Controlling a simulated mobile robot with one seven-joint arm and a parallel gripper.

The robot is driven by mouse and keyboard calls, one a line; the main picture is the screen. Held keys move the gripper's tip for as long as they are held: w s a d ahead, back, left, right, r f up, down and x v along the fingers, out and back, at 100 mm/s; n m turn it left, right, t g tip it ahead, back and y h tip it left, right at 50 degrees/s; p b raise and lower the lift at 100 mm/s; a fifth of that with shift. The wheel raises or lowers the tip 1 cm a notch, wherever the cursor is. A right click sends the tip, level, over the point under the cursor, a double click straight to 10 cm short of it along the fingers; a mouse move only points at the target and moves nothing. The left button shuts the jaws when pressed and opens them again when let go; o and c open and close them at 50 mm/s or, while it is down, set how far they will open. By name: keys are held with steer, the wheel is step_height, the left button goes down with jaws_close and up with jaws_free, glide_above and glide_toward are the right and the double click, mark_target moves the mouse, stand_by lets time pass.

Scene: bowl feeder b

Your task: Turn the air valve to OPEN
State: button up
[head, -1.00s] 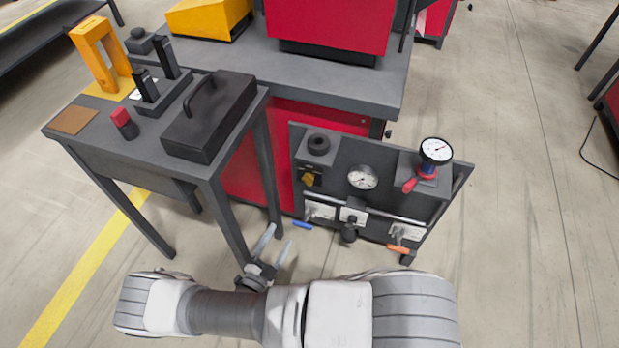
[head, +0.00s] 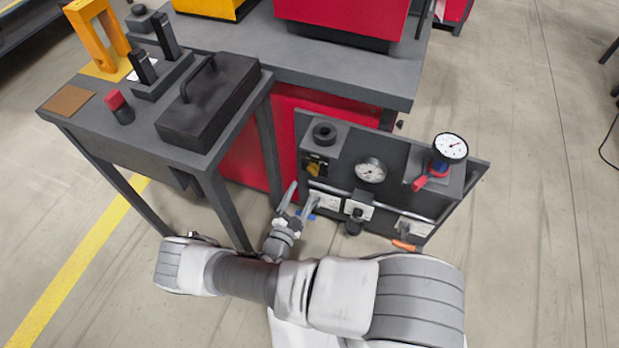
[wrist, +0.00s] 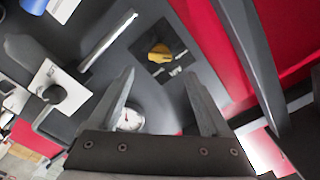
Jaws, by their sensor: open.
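A grey panel (head: 395,160) carries several controls; their labels are too small to read, so I cannot tell which is the air valve. A blue lever handle (head: 308,216) is low at its left, partly hidden by my gripper. An orange lever handle (head: 403,246) is low at its right. A black knob (head: 354,212) on a white plate sits between them. A yellow rotary switch (head: 313,169) is at the upper left and shows in the wrist view (wrist: 159,53). My gripper (head: 299,198) is open and empty in front of the panel's lower left.
A round gauge (head: 371,170) is mid-panel. Another gauge (head: 450,148) stands at the right above a red handle (head: 420,183). A grey table (head: 70,118) with a black case (head: 210,110) is close on the left.

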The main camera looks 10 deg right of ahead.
mark_target(312, 173)
steer(key=b+x, duration=0.1)
steer(key=x, duration=0.6)
steer(key=shift+w+d, duration=0.2)
steer(key=shift+w, duration=0.1)
jaws_close()
